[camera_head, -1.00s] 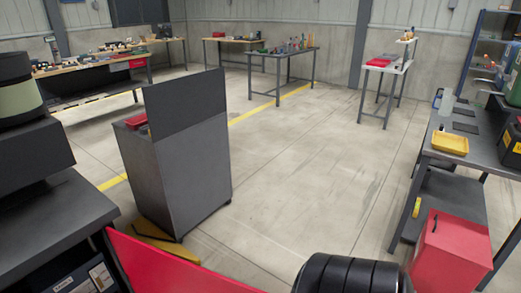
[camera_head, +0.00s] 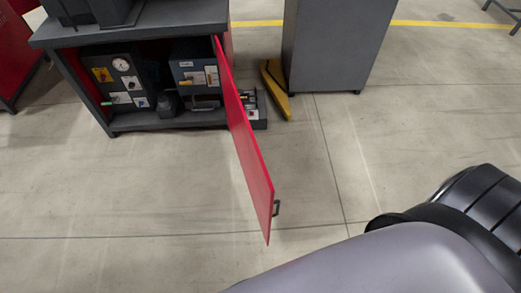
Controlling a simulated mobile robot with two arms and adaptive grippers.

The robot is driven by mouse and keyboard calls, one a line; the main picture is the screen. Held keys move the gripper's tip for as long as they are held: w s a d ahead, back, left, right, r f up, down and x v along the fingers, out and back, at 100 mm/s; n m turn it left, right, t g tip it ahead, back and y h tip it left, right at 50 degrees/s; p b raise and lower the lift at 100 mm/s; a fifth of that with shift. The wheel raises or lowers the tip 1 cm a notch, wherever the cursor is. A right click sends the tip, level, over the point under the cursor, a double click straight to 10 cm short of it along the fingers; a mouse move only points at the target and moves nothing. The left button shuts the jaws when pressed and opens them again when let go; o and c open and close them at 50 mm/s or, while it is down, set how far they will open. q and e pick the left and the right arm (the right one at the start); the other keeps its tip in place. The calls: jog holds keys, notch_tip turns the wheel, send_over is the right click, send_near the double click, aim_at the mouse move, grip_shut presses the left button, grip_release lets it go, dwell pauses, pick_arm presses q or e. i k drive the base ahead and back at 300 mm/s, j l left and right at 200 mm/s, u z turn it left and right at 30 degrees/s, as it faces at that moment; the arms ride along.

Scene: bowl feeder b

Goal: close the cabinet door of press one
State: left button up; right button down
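A red cabinet door (camera_head: 247,140) stands wide open, swung out from the right side of a dark grey cabinet (camera_head: 130,36). Its small dark handle (camera_head: 277,208) is near the free edge, on the right face. Inside the open cabinet are a dark box with a gauge (camera_head: 122,75) and another dark unit with labels (camera_head: 195,72). Neither gripper shows. One of my arms, grey and black, fills the lower right and does not touch the door.
A grey cabinet-like stand (camera_head: 335,45) is behind the door to the right. A yellow piece (camera_head: 275,88) lies on the floor beside it. A red cabinet (camera_head: 20,50) is at the far left. The floor in front of the open cabinet is clear.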

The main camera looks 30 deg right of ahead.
aim_at(262, 190)
jog(key=i+l+u, duration=0.1)
jog(key=l, duration=0.7)
jog(key=i+l+u, duration=0.15)
jog(key=l, duration=0.65)
jog(key=k+l, duration=0.15)
jog(key=k, duration=0.45)
jog(key=k+z, duration=0.15)
jog(key=z, duration=0.2)
